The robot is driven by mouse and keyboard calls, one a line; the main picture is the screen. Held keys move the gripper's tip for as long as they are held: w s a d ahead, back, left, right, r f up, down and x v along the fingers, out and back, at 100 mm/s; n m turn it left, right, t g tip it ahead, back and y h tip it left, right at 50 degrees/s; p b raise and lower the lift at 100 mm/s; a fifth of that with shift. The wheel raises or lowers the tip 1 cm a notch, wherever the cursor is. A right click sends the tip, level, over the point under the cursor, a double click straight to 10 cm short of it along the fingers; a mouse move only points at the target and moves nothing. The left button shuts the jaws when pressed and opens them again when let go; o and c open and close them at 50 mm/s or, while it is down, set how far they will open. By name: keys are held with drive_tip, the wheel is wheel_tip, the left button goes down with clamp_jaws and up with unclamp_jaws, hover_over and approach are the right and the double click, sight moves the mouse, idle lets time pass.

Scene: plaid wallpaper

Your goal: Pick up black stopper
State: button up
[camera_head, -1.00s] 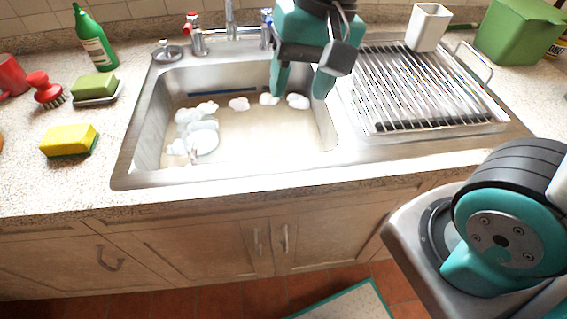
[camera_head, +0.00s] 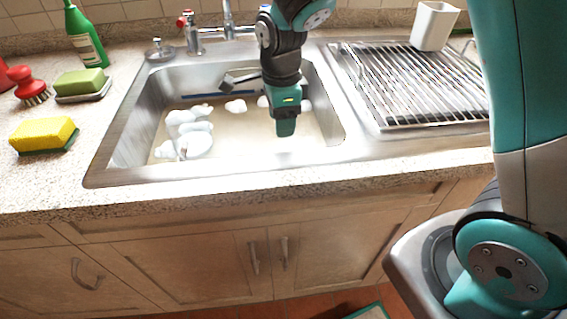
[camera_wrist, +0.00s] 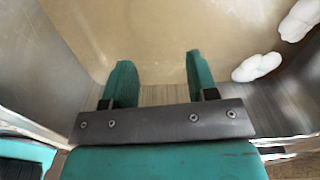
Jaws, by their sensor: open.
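I see no plainly black stopper. A small grey, stopper-like disc with a knob (camera_head: 159,49) sits on the sink's back left rim; I cannot tell if it is the stopper. My gripper (camera_head: 285,128) points down inside the sink, right of its middle, well away from that disc. In the wrist view my gripper (camera_wrist: 160,76) has its two teal fingers wide apart with nothing between them. Beneath them are cloudy tan water and the metal sink wall. The sink bottom is hidden by the water.
The sink (camera_head: 120,150) holds white foam (camera_head: 188,128) and a pale dish. A wire drying rack (camera_head: 420,85) with a white cup (camera_head: 434,26) stands at right. A yellow sponge (camera_head: 43,134), green soap (camera_head: 80,82), red brush (camera_head: 31,84) and green bottle (camera_head: 85,38) stand at left.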

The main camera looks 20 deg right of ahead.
sight(283, 149)
drive_tip(key=f, duration=0.9)
drive_tip(key=shift+d+f+b, duration=0.15)
drive_tip(key=shift+d+b, duration=0.05)
drive_tip(key=shift+b, duration=0.1)
clamp_jaws()
